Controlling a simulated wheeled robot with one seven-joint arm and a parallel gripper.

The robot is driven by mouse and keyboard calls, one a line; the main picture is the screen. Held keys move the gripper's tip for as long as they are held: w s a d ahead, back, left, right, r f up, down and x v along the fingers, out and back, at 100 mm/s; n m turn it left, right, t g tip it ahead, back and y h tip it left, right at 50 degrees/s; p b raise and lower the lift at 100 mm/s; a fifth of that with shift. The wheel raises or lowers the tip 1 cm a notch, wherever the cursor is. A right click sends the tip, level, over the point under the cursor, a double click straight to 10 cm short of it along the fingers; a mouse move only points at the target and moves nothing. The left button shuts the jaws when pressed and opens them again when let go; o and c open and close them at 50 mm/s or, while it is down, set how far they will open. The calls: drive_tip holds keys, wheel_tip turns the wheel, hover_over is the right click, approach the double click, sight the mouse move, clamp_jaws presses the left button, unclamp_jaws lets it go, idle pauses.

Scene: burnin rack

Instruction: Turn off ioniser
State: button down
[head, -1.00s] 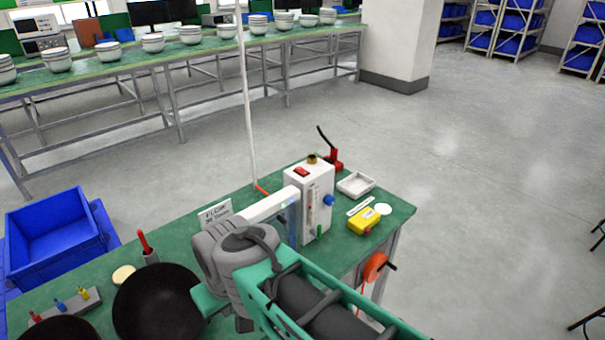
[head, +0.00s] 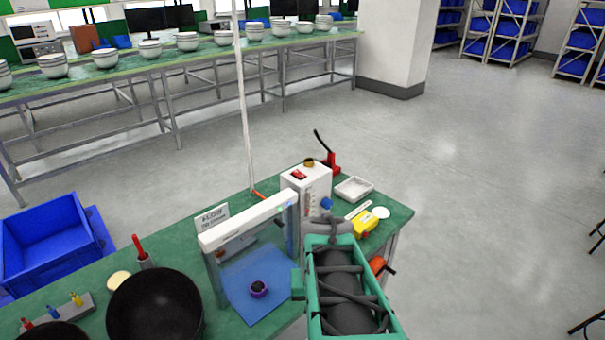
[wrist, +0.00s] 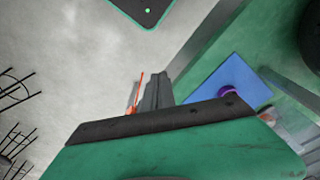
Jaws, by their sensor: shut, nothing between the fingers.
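A white box (head: 308,186) with a red switch (head: 298,174) on top and a blue knob (head: 326,203) on its side stands on the green bench. To its left, a white bar frame (head: 248,222) stands over a blue mat (head: 245,272). I cannot tell for sure which of these is the ioniser. In the head view my arm covers the lower right of the box, and my gripper's fingertips are hidden. In the wrist view my gripper (wrist: 155,92) is shut and empty, apart from the blue mat (wrist: 238,78).
A dark, purple-ringed object (head: 259,288) sits on the mat. A black bowl (head: 155,305) stands at left, a yellow device (head: 366,223) and white tray (head: 354,189) at right. An orange reel (head: 377,265) is at the bench edge. A thin pole (head: 244,110) rises behind.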

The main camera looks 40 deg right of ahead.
drive_tip(key=s+d+f+m+y, duration=0.1)
drive_tip(key=s+d+f+m, duration=0.35)
drive_tip(key=d, duration=0.45)
drive_tip(key=w+d+n+t+b, duration=0.15)
drive_tip(key=w+d+t, duration=0.35)
drive_tip(key=d, duration=0.5)
drive_tip(key=w+d+r+n+t, duration=0.2)
drive_tip(key=w+r+n+t, duration=0.2)
drive_tip(key=w+r, duration=0.4)
drive_tip(key=w+a+r+n+t, duration=0.1)
drive_tip(key=w+r+n+t, duration=0.2)
drive_tip(key=r, duration=0.6)
drive_tip(key=w+a+r+n+t, duration=0.1)
drive_tip(key=w+r+n+t, duration=0.2)
drive_tip(key=r, duration=0.5)
drive_tip(key=shift+w+a+r+n+t, duration=0.25)
drive_tip(key=shift+w+r+n+t, duration=0.2)
drive_tip(key=shift+n, duration=0.15)
drive_tip(key=shift+w, duration=0.1)
